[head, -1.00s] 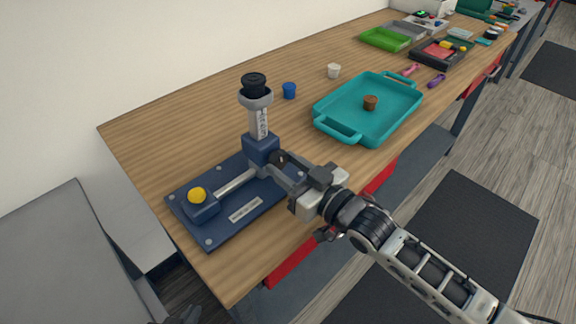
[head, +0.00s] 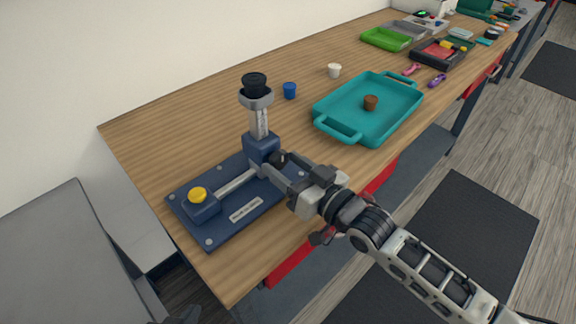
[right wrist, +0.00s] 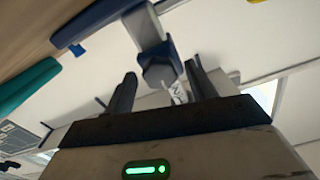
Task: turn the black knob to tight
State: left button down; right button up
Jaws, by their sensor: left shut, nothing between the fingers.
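A blue fixture (head: 229,228) on the wooden bench carries an upright grey post with a black round cap (head: 254,83) on top. A small black knob (head: 277,158) sits on the right side of the blue block at the post's foot. My right gripper (head: 285,170) is at this knob from the right. In the right wrist view its two dark fingers (right wrist: 161,90) stand apart, with the blue block (right wrist: 160,68) beyond the gap; contact with the knob is unclear. My left gripper (head: 184,316) shows only as a dark tip at the bottom edge, shut and empty.

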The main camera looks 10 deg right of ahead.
dwell(0.4)
jog(key=shift+s+d+f, duration=0.1)
jog(key=shift+s+d, duration=0.1)
jog(key=shift+s, duration=0.05)
jog(key=b+v, duration=0.2)
jog(key=v, duration=1.3)
jog(key=shift+s, duration=0.1)
jog(key=s+f+m+g+h, duration=0.1)
jog(key=s+f+g+h, duration=0.1)
jog(key=f, duration=0.8)
jog(key=s+f+m+g+h, duration=0.1)
jog(key=s+f+h, duration=0.3)
jog(key=f, duration=0.6)
jog(key=shift+g+h, duration=0.8)
jog(key=shift+h, duration=0.2)
